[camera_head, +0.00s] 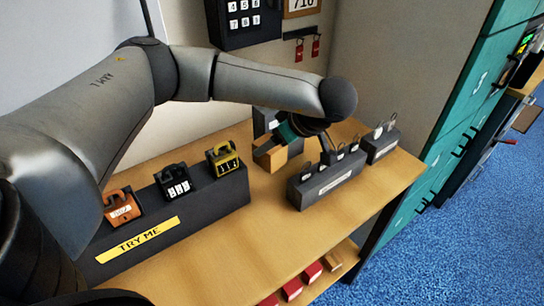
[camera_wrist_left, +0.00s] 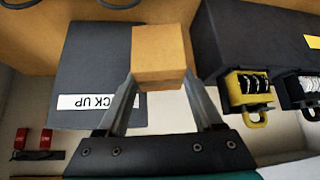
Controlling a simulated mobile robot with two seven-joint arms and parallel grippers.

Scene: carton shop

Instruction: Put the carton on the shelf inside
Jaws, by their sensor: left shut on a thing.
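A small tan carton (camera_head: 272,157) is at the back of the wooden counter, near the wall. In the wrist view the carton (camera_wrist_left: 160,52) sits between the two fingers of my left gripper (camera_wrist_left: 162,88), which is shut on it. In the head view my left gripper (camera_head: 285,140) is partly hidden under my arm. I cannot tell if the carton touches the counter (camera_head: 235,245). Below the counter is a lower shelf with red boxes (camera_head: 292,288) and a tan box (camera_head: 333,260) near its front edge. My right gripper is not in view.
Left of the carton is a dark "TRY ME" stand (camera_head: 215,205) with orange, black and yellow locks. Right are dark blocks with padlocks (camera_head: 325,180). A dark labelled box (camera_wrist_left: 85,70) stands close to the carton. Teal lockers (camera_head: 455,130) stand at the right.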

